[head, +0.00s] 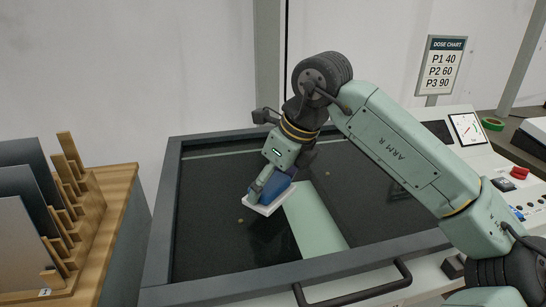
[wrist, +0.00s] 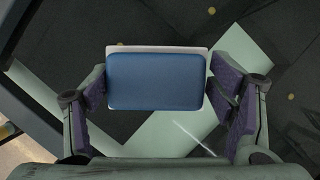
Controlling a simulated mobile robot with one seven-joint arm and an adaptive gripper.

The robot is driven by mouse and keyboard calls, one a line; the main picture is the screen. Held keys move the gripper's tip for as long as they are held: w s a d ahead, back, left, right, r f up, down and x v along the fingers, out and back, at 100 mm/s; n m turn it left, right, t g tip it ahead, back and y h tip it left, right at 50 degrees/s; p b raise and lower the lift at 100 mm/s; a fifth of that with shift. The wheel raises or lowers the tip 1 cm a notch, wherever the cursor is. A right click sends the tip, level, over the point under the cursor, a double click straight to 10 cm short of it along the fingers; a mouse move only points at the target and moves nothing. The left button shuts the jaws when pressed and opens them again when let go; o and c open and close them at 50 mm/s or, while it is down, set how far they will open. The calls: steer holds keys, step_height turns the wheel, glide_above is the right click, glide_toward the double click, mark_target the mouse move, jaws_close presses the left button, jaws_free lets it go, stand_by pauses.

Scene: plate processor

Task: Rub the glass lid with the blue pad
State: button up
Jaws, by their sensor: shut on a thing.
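In the wrist view the blue pad (wrist: 156,82) lies between the two purple-padded fingers. My gripper (wrist: 160,90) is shut on the pad from its left and right sides. In the head view my gripper (head: 270,185) reaches down to the pad and hides part of it.
A wooden rack (head: 70,215) with dark plates stands at the left. A dark handle (head: 355,288) runs along the lid's front edge. At the right are a control panel with a red button (head: 519,172) and a dose chart sign (head: 441,65).

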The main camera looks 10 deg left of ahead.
steer(key=shift+r+p, duration=1.15)
steer(key=shift+r, duration=1.1)
steer(key=shift+f, duration=0.1)
